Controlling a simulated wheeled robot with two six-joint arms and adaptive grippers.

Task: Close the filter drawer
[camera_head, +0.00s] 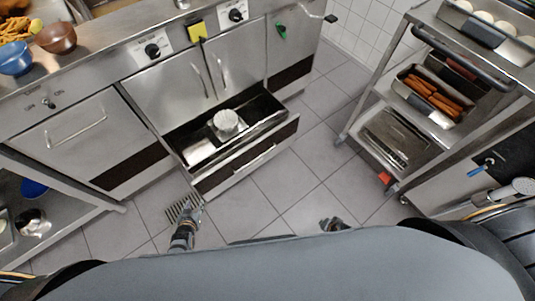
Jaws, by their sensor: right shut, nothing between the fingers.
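The filter drawer (262,147) stands pulled out of the steel counter unit, below two cabinet doors. Its metal front faces me. Inside are a round metal pot (227,122) and a pale metal container (199,151). My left gripper (187,217) is low in the picture, in front of the drawer's left end and apart from it in the picture. Its fingers are too small to tell whether they are open. My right gripper (332,223) is shut and empty, to the right of the drawer front and nearer to me, apart from it.
A steel trolley (358,118) with trays of carrots and pale round items stands at the right. A lower shelf unit (75,211) with bowls is at the left. A floor grate (173,210) lies beside my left gripper. The tiled floor (290,190) before the drawer is clear.

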